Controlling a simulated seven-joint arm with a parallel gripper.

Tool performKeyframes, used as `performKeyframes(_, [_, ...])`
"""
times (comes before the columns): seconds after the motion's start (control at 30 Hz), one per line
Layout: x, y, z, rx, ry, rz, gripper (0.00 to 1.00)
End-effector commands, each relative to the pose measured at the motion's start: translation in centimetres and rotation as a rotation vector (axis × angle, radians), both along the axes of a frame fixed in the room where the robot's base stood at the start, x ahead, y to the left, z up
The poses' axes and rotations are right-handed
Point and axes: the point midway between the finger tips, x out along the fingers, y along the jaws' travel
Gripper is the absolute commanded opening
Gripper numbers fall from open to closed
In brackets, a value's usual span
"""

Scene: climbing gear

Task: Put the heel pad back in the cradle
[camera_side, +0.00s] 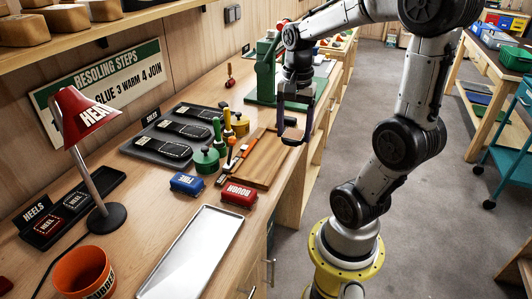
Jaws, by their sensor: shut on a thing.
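My gripper (293,137) hangs at the table's right edge, over the end of a wooden board. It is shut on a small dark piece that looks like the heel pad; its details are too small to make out. The black cradle marked HEELS (108,184) lies at the left of the bench. Two dark heel pads with red outlines, one nearer (47,225) and one farther (75,201), sit in it. Its far right part looks bare. My gripper is far to the right of the cradle.
A red heat lamp (82,118) stands beside the cradle, and an orange bucket (84,273) is in front. A silver tray (192,252), blue block (187,184), red block (238,194), soles tray (143,147), green pot (206,160) and wooden board (262,170) fill the middle. A green press (265,75) stands behind.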

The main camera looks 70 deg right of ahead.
Motion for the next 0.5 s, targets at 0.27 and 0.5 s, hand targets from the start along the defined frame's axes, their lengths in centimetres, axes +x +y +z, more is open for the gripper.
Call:
performKeyframes(0.27, [3.7, -3.2, -2.3, 0.003, 0.004, -0.008, 0.07])
performKeyframes(0.5, [7.5, -6.3, -5.1, 0.004, 0.005, -0.007, 0.07])
